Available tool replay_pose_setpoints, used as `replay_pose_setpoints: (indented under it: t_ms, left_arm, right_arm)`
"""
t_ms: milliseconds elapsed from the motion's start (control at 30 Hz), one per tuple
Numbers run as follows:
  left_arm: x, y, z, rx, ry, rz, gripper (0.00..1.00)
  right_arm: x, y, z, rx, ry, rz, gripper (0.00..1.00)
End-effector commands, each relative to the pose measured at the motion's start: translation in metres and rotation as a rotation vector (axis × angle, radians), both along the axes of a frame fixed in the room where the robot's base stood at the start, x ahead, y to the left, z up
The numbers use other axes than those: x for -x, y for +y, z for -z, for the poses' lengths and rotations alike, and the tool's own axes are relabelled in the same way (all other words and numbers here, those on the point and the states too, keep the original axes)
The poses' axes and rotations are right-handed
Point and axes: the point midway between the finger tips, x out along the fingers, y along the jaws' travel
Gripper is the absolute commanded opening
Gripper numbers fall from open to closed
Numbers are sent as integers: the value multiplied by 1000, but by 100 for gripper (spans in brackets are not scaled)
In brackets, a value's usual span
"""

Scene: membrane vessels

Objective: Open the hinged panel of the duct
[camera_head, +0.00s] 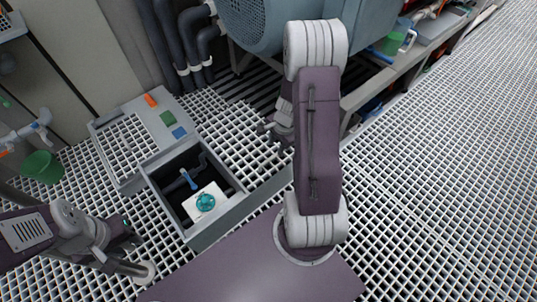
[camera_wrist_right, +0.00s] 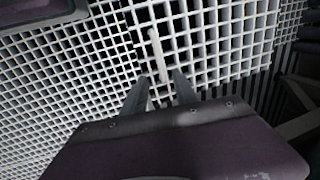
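The duct (camera_head: 218,226) is a grey box sunk in the grating, seen in the head view left of centre. Its top is open and shows a dark inside with a blue-handled valve (camera_head: 189,180) and a teal round part on a white plate (camera_head: 204,202). A grey panel with a cut-out window (camera_head: 157,116) lies against its upper-left side; I cannot tell how it is hinged. My left gripper (camera_head: 138,257) is left of the duct's near corner, its opening unclear. My right gripper (camera_head: 272,128) is above the grating right of the duct; its fingers (camera_wrist_right: 160,92) are apart and empty in the wrist view.
A green funnel-like cup (camera_head: 42,167) is at the left. Dark pipes (camera_head: 180,40) and a large blue-grey machine (camera_head: 255,22) stand behind. A pale rod (camera_wrist_right: 156,52) shows beyond my right fingers. Open grating lies at right.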

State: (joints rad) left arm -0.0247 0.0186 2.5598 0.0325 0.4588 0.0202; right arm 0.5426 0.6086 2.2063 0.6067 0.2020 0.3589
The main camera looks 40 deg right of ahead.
Motion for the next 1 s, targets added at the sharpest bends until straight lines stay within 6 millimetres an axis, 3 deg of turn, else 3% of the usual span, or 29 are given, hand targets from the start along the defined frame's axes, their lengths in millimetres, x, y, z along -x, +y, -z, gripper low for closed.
replay_pose_setpoints:
  t_ms: [167, 500, 800, 933, 1000]
  left_arm:
    - [0, 0, 14, 0, 0, 0, 36]
    - [0, 0, 68, 0, 1, 0, 36]
    - [0, 0, 69, 0, 1, 0, 36]
    - [0, 0, 69, 0, 1, 0, 36]
    - [0, 0, 69, 0, 1, 0, 36]
  right_arm:
    - [-2, 1, 17, -1, 1, -2, 34]
    - [-16, 2, 85, 1, 0, -4, 34]
    - [-18, 2, 87, 1, 0, -4, 34]
    - [-18, 2, 87, 1, 0, -4, 1]
    - [-18, 2, 87, 1, 0, -4, 0]
